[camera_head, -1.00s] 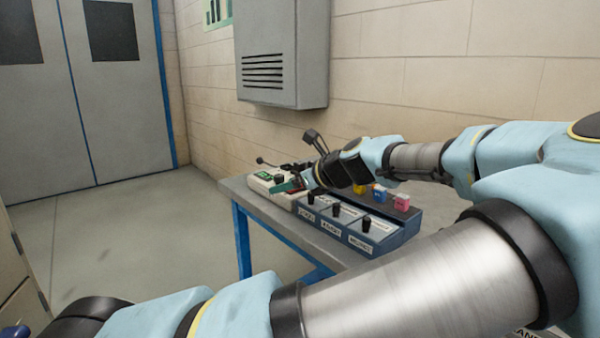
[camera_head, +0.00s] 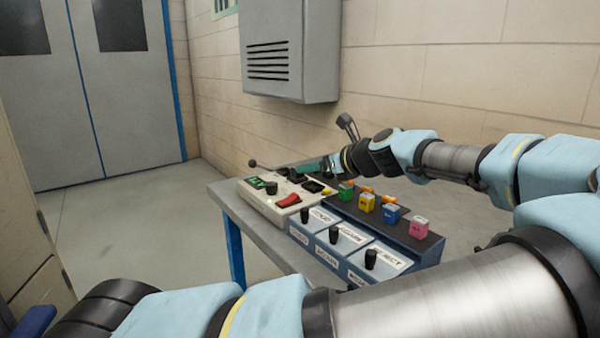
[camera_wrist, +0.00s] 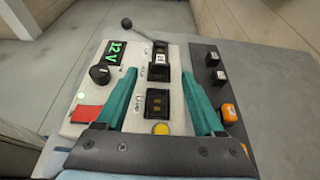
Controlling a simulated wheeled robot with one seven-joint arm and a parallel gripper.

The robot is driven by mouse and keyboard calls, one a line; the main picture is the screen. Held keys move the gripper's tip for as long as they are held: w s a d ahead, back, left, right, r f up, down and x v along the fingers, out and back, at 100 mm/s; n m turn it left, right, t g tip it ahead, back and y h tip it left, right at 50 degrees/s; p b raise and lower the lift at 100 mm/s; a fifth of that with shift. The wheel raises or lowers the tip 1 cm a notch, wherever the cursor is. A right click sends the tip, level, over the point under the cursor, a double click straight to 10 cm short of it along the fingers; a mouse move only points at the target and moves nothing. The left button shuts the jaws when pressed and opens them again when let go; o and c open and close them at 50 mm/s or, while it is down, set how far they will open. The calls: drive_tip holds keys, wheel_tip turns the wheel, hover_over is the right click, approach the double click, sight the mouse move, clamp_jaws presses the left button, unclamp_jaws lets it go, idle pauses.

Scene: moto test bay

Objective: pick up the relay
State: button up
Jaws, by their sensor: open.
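The tester (camera_head: 262,203) is a cream box with a green display, a black knob and a red rocker switch. My gripper (camera_wrist: 160,76) has teal fingers, open and apart, over this tester in the wrist view; it also shows in the head view (camera_head: 318,166). A small black block with a white label (camera_wrist: 160,59), which looks like the relay, lies between and just beyond the fingertips. Nearer me, between the fingers, is a black socket (camera_wrist: 157,103) with amber slots. I cannot tell contact or height. The relay is not clear in the head view.
Beside the tester stands a dark panel with black knobs (camera_head: 335,234) and green, yellow, blue and pink blocks (camera_head: 391,213). Two black blocks (camera_wrist: 215,68) and orange ones (camera_wrist: 228,113) stand right of my gripper. A lever (camera_wrist: 138,32) rises behind the label block. The grey bench (camera_wrist: 280,100) is clear at right.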

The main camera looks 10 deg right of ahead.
sight(297, 174)
drive_tip(key=x, duration=0.8)
drive_tip(key=shift+w+p, duration=0.3)
drive_tip(key=shift+p, duration=0.05)
drive_tip(key=shift+a, duration=0.1)
drive_tip(key=shift+c, duration=0.2)
clamp_jaws()
